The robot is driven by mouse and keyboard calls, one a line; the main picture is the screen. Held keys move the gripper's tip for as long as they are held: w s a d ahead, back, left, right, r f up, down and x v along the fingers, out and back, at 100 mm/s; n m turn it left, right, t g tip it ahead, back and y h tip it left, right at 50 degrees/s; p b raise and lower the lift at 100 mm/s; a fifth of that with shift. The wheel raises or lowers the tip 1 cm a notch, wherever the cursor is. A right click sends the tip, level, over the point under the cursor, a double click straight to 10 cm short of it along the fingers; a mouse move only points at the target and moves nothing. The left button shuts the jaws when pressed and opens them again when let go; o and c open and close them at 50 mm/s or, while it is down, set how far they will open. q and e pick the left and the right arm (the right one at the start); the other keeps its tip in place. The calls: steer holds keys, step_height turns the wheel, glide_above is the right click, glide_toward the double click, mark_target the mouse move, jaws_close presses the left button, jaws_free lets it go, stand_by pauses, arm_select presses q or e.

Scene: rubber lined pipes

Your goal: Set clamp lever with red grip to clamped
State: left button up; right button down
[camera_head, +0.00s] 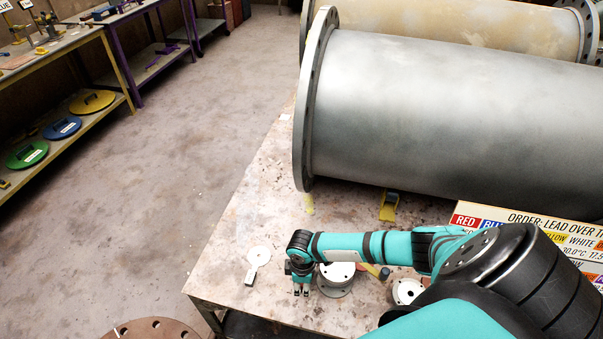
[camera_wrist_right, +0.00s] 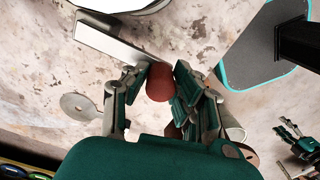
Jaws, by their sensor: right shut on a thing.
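The red grip (camera_wrist_right: 159,84) of the clamp lever shows in the right wrist view, between the fingers of my right gripper (camera_wrist_right: 160,95). The gripper is shut on it. A flat grey metal bar (camera_wrist_right: 112,44) lies just beyond the fingers. How the lever joins its clamp is hidden. In the head view my right gripper (camera_head: 301,291) points down close to the table's front edge, just left of a round pale flanged piece (camera_head: 337,276). The grip cannot be made out there. A dark fingered shape at the wrist view's right edge may be my left gripper (camera_wrist_right: 295,138), its opening unclear.
A large grey flanged pipe (camera_head: 430,110) fills the table's back. A pale disc with a handle (camera_head: 259,257) lies left of my right gripper. A yellow piece (camera_head: 389,205) and an order sign (camera_head: 530,228) stand to the right. Open floor (camera_head: 190,130) lies left.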

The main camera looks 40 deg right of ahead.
steer(key=c, duration=1.1)
jaws_free()
steer(key=shift+s+d, duration=0.15)
steer(key=shift+o, duration=0.2)
step_height(320, 180, up, 12)
